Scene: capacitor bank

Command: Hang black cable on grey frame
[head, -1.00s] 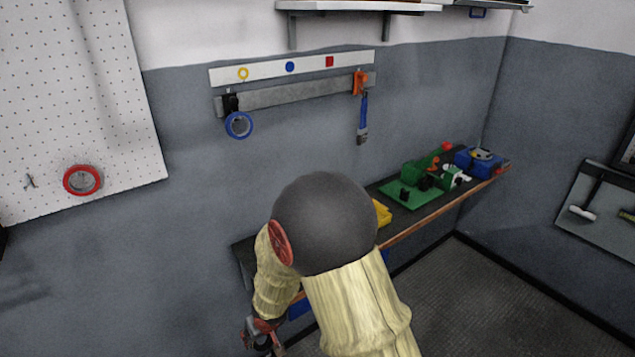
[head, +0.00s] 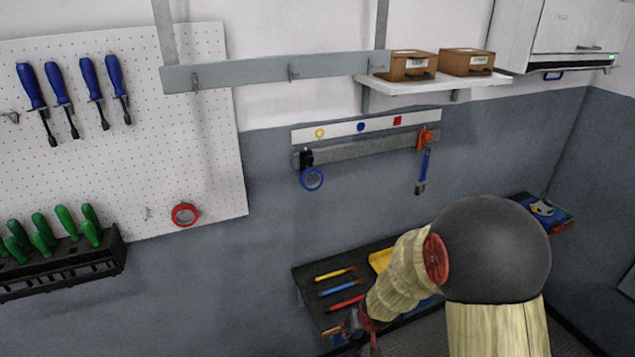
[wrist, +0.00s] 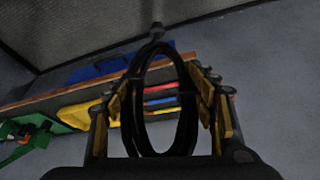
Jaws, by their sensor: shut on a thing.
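The black cable (wrist: 187,108) is a coil that stands upright between the fingers of my gripper (wrist: 162,100) in the wrist view. My gripper is shut on it. In the head view my gripper (head: 352,328) is low at the bottom edge, in front of the workbench; the cable cannot be made out there. The grey frame (head: 240,75) is at the top of the head view, a horizontal bar with several hooks and two uprights. Its hooks look empty. My gripper is well below the frame and to its right.
A pegboard (head: 215,130) with blue-handled tools is at the left. A shelf (head: 440,84) with two brown boxes is right of the frame. Below it, a rail (head: 375,147) holds blue tape and a brush. The workbench (head: 305,285) carries coloured tools.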

